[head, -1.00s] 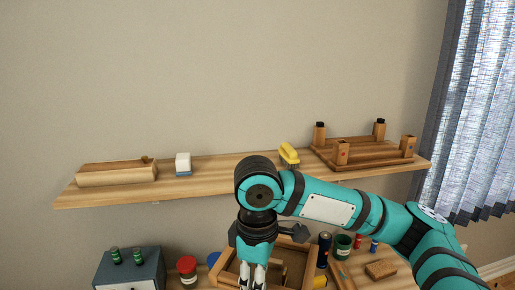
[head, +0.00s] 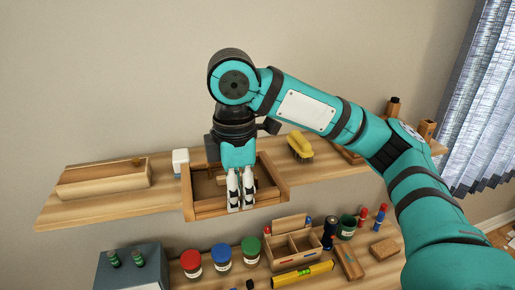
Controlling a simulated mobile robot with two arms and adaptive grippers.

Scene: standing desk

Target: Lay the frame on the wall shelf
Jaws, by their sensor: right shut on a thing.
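The frame (head: 186,190) is a square, shallow wooden frame with open sections inside. My right gripper (head: 241,207) points down and is shut on its front bar. The frame is at the middle of the wall shelf (head: 350,164), a long light wooden board. It overlaps the shelf's front edge in the picture, and its near side shows slightly beyond that edge. I cannot tell whether it touches the board or hovers above it. The gripper hides part of the frame's middle. My left gripper is not in view.
On the shelf, a wooden box (head: 103,178) and a white block (head: 180,160) stand left, a yellow brush (head: 300,145) right. A posted wooden piece (head: 427,128) is partly behind my arm. Below are jars (head: 221,257), an organizer (head: 292,246) and a grey cabinet (head: 132,270).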

